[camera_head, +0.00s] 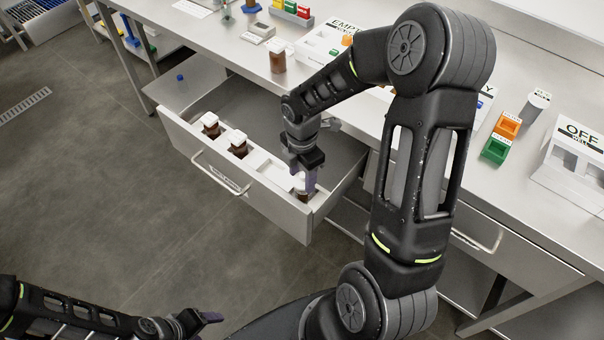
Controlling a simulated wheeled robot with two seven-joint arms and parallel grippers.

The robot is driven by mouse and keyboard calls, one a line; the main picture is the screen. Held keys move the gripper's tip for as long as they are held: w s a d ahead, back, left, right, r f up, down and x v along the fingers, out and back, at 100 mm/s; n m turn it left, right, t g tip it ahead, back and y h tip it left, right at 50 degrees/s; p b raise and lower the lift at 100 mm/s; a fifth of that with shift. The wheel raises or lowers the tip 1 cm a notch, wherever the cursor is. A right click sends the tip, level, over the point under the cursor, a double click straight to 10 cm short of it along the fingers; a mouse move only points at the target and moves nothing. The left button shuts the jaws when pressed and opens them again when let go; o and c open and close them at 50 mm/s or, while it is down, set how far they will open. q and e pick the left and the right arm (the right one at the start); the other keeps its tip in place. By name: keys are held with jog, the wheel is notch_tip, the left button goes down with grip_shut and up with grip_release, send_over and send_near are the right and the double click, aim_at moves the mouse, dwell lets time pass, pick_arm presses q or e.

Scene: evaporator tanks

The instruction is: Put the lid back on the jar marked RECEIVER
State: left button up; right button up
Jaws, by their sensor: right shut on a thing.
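My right gripper (311,186) reaches down into the open drawer at its right end. Its purple fingers are shut at the top of a brown jar (304,198), mostly hidden by the fingers and drawer front; whether they hold its lid or its body is unclear. Two more brown jars with white lids, one at the left (210,125) and one nearer the middle (238,144), stand in the drawer. I cannot read RECEIVER on any jar. My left gripper (212,318) is low at the left, away from the drawer; its opening is unclear.
The drawer (225,178) is pulled out from the counter, with a white holder (264,164) inside. A white box marked EMPTY (325,42), orange (507,125) and green (495,149) blocks, and a stand marked OFF (575,150) are on the counter.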

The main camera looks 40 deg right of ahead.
dwell(0.9)
jog(key=o, duration=1.4)
jog(key=shift+o, duration=0.4)
jog(key=o, duration=0.4)
jog(key=shift+r+p, duration=3.1)
jog(key=shift+r, duration=0.4)
jog(key=shift+c, duration=0.5)
grip_shut()
